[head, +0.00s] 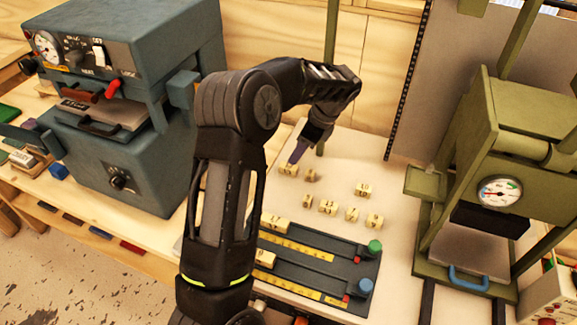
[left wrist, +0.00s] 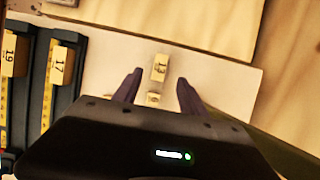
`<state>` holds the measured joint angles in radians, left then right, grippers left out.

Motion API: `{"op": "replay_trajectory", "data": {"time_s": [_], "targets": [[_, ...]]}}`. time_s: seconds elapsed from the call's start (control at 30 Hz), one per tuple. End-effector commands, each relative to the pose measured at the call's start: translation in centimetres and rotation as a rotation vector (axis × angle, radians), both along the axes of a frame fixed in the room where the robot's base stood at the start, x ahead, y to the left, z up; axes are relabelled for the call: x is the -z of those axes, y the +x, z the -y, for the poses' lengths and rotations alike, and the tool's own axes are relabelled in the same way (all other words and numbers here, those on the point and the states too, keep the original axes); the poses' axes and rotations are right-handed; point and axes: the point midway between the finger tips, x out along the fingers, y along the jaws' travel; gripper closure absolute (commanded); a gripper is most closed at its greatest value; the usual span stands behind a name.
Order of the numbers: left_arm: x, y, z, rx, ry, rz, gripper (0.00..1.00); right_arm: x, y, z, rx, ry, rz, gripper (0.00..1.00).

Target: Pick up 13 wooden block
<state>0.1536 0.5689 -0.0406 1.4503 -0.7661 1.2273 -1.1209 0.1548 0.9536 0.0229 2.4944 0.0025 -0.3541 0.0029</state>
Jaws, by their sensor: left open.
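The wooden block marked 13 (left wrist: 159,68) lies on the pale board in the left wrist view, beyond and between the fingertips of my left gripper (left wrist: 157,80). The gripper is open, with its two dark fingers apart and nothing held. A second small block (left wrist: 152,99) lies closer to the gripper body, partly hidden by it. In the head view my left gripper (head: 297,154) reaches down over the back of the board, close to a block (head: 288,170) whose number is too small to read surely. My right gripper is not in view.
Several other numbered blocks, such as one marked 10 (head: 363,190), lie on the board. A dark rack with yellow rulers (head: 330,258) holds blocks in front. A blue-grey machine (head: 140,100) stands left, a green press (head: 500,150) right. A wooden wall (head: 375,90) is behind.

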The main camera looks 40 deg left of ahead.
Motion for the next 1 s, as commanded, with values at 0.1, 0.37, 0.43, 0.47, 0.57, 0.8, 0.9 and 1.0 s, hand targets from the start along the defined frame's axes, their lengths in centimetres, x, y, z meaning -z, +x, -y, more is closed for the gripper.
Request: {"op": "replay_trajectory", "data": {"time_s": [0.1, 0.37, 0.43, 0.47, 0.57, 0.8, 0.9, 1.0], "targets": [[0.5, -0.1, -0.3, -0.001, 0.0, -0.002, 0.51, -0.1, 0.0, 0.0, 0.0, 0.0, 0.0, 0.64], [2.4, -0.3, -1.0, 0.001, 0.001, -0.002, 0.51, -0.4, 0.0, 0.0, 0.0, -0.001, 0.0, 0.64], [2.4, -0.3, -1.0, 0.0, 0.001, 0.0, 0.51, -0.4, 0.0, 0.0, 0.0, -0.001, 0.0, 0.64], [2.4, -0.3, -1.0, 0.0, 0.001, 0.0, 0.51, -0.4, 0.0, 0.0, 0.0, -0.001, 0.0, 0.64], [2.4, -0.3, -1.0, 0.0, 0.0, 0.0, 0.51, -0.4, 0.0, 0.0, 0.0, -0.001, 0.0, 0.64], [3.8, -0.7, -1.8, -0.002, 0.0, -0.003, 0.51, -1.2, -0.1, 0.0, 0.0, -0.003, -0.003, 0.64], [5.2, -1.0, -2.4, -0.002, 0.0, -0.005, 0.51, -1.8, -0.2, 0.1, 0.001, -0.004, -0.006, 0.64], [6.5, -1.1, -2.9, -0.002, 0.0, -0.004, 0.51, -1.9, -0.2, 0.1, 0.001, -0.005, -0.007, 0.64]]}}
